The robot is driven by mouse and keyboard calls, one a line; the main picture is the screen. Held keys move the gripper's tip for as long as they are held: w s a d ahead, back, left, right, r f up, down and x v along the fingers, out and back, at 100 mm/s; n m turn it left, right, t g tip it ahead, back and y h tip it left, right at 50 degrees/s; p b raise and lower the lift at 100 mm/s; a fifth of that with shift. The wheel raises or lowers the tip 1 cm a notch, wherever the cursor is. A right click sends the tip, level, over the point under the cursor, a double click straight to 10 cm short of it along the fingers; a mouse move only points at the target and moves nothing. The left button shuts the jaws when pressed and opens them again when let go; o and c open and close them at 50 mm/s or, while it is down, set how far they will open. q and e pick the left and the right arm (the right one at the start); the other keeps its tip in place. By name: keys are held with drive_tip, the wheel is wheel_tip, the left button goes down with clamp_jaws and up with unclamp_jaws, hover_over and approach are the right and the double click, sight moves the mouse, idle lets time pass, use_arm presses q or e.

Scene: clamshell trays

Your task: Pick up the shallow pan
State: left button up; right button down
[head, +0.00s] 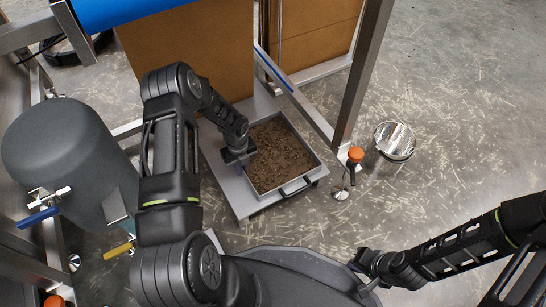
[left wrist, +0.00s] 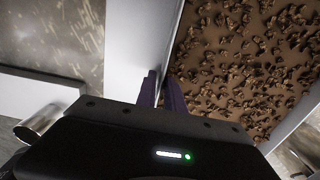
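The shallow pan (head: 312,173) is a grey rectangular tray full of brown crumbly material. It lies on a low grey platform, with a dark handle on its near right side. My left gripper (head: 240,166) points down at the pan's left edge. In the left wrist view its two purple fingers (left wrist: 163,90) stand at the pan's pale side wall (left wrist: 174,52), with a narrow gap between them. I cannot tell whether they press on the wall. My right gripper (head: 358,266) is low at the right, away from the pan; its finger opening is unclear.
The low platform (head: 240,196) has bare surface left of the pan. A metal frame post (head: 356,85) and brown panels stand behind. An orange-topped tool (head: 355,155) and a shiny metal container (head: 395,141) are to the right. A grey tank (head: 62,150) stands left.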

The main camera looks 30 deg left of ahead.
use_arm(q)
clamp_jaws()
idle(0.4)
drive_tip(key=shift+w, duration=0.1)
idle(0.5)
drive_tip(key=shift+r, duration=0.1)
wheel_tip(320, 180, up, 10)
drive_tip(key=p, duration=0.4)
idle(0.8)
